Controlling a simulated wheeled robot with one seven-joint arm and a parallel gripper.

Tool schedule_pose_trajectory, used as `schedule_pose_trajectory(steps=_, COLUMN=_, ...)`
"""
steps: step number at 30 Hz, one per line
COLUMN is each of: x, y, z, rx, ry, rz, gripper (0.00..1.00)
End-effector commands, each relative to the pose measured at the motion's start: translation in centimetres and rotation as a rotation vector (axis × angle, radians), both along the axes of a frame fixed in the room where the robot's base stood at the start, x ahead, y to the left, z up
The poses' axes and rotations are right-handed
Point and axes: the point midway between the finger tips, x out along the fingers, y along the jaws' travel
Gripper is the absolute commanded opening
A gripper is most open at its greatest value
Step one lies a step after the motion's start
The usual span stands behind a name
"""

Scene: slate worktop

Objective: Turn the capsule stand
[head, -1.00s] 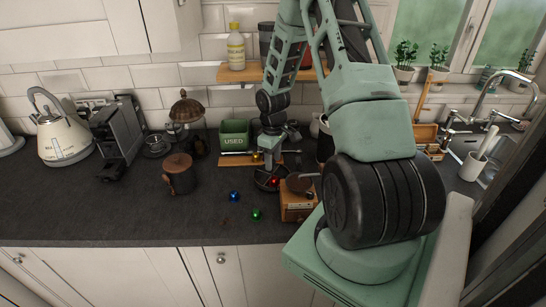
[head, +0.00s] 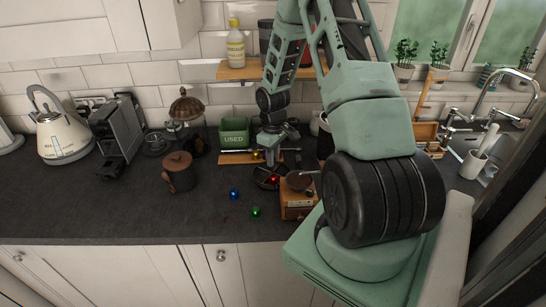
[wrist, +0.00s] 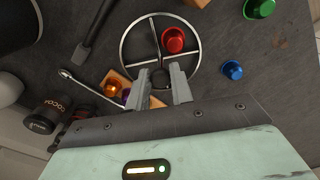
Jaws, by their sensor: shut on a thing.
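The capsule stand (wrist: 198,48) is a round wire ring with crossing spokes and a dark centre knob. It stands on the dark worktop, and its ring also shows below my arm in the head view (head: 259,184). A red capsule (wrist: 174,40) sits inside the ring, between spokes; it shows in the head view too (head: 274,180). My gripper (wrist: 161,88) is shut on the stand's dark centre knob, with one finger on each side. In the head view my gripper (head: 270,149) is small and partly hides the stand.
A blue capsule (wrist: 232,70) and a green capsule (wrist: 259,8) lie loose outside the ring. A gold capsule (wrist: 110,87) and a purple one (wrist: 124,96) are by a wooden board. A wooden grinder (head: 297,207) stands close right; the green USED bin (head: 234,138) is behind.

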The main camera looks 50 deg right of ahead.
Motion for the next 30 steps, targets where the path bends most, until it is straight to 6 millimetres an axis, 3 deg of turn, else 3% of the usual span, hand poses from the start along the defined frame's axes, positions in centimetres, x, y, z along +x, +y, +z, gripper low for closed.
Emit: schedule_pose_trajectory(steps=30, x=0.18, y=0.13, z=0.04, rx=-0.002, ry=-0.004, rz=-0.494, gripper=0.0)
